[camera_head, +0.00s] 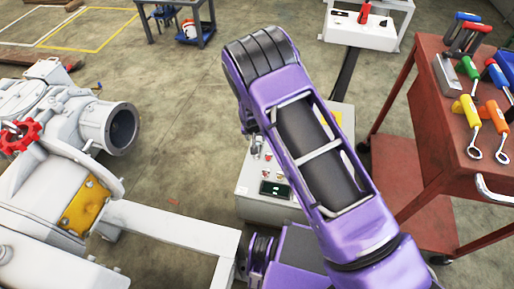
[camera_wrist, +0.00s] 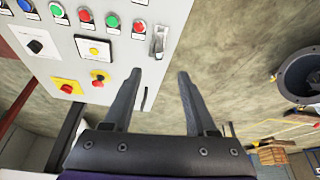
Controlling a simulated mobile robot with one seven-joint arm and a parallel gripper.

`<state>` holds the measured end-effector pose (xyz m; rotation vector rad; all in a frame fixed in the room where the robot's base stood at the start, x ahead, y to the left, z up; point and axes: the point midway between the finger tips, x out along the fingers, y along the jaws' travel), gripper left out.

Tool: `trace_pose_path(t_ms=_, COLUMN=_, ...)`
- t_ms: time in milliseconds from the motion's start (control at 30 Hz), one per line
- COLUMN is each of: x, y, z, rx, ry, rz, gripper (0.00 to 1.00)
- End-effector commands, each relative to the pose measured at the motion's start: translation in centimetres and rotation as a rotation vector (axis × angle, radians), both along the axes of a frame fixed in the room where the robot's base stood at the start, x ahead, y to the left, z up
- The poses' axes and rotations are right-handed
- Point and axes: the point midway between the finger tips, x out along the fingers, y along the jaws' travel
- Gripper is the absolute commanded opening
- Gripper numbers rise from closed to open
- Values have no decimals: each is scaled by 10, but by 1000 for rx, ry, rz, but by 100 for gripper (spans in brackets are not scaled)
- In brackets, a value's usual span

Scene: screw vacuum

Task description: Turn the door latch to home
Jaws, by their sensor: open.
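The door latch (camera_wrist: 158,40) is a small metallic handle near the edge of the light grey control panel (camera_wrist: 85,30) in the wrist view. My gripper (camera_wrist: 159,74) is open and empty, with its two dark fingers pointing toward the panel edge. The latch appears beyond the fingertips, roughly in line with the gap between them. I cannot tell the exact distance, and no contact is visible. In the head view the panel box (camera_head: 250,182) stands partly behind my purple arm.
The panel carries several coloured buttons, a yellow-backed red knob (camera_wrist: 67,87) and a black switch (camera_wrist: 36,46). A white pump machine with a red handwheel (camera_head: 20,136) stands at left. A red tool cart (camera_head: 430,150) stands at right. Some concrete floor (camera_head: 185,100) is clear.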

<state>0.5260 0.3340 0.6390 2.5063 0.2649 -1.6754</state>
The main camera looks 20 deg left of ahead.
Motion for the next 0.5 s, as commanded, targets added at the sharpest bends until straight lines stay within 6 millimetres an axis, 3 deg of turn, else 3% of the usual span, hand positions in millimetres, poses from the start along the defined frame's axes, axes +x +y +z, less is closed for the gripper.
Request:
trace_pose_path(t_ms=100, x=10, y=2, z=-28, rx=-1, ry=1, rz=1, gripper=57)
trace_pose_path(t_ms=500, x=42, y=8, z=-107, rx=-2, ry=1, rz=0, gripper=57)
